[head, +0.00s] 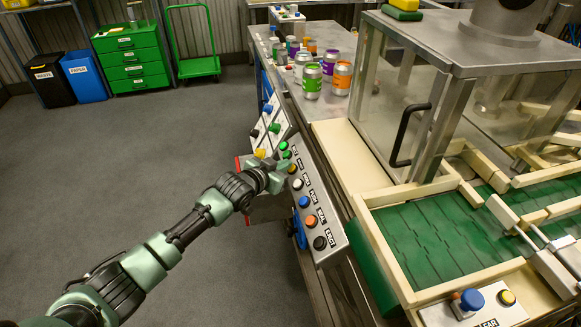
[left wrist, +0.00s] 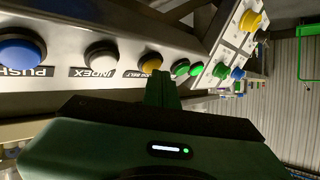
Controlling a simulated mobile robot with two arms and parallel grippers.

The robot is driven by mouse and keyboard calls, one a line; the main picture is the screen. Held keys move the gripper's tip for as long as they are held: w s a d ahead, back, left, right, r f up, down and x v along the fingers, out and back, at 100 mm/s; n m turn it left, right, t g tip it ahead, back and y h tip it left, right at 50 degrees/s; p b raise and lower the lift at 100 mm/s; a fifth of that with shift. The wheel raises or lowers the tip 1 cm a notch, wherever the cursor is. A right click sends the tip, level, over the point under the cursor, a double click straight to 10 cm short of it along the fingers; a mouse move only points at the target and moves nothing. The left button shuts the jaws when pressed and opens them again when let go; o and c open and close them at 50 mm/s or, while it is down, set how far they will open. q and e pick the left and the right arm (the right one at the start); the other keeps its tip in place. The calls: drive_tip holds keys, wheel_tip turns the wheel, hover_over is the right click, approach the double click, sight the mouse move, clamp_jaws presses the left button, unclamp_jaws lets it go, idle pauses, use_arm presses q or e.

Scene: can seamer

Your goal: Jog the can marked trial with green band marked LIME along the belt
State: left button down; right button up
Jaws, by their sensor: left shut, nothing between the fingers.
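My left gripper (head: 281,168) is shut and empty, with its tip at the yellow button (head: 292,168) on the sloped control panel (head: 331,252). In the left wrist view the closed fingers (left wrist: 161,86) point at the yellow button (left wrist: 150,62), labelled JOG BELT; I cannot tell whether they touch it. A can with a green band (head: 312,81) stands upright on the metal table; its lettering is too small to read. The green belt (head: 420,240) runs between cream rails at the right, and I see no can on its visible part. My right gripper is not in view.
Other buttons flank the yellow one: green (head: 284,146), white (head: 297,184), blue (head: 304,201), orange (head: 311,220) and black (head: 320,243). Several other cans, one orange-banded (head: 342,78), stand on the table. A clear-walled machine housing (head: 400,100) spans the belt. The floor at left is clear.

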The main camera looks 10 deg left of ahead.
use_arm(q)
drive_tip(key=shift+s+a+r+p, duration=0.2)
drive_tip(key=shift+a+r+p, duration=0.2)
drive_tip(key=shift+r+p, duration=0.15)
drive_tip(key=a+r+p, duration=0.1)
drive_tip(key=r+p, duration=0.1)
drive_tip(key=s+a+r+p, duration=0.1)
drive_tip(key=r+p, duration=0.1)
drive_tip(key=shift+a+p, duration=0.3)
drive_tip(key=shift+a, duration=0.1)
idle(0.3)
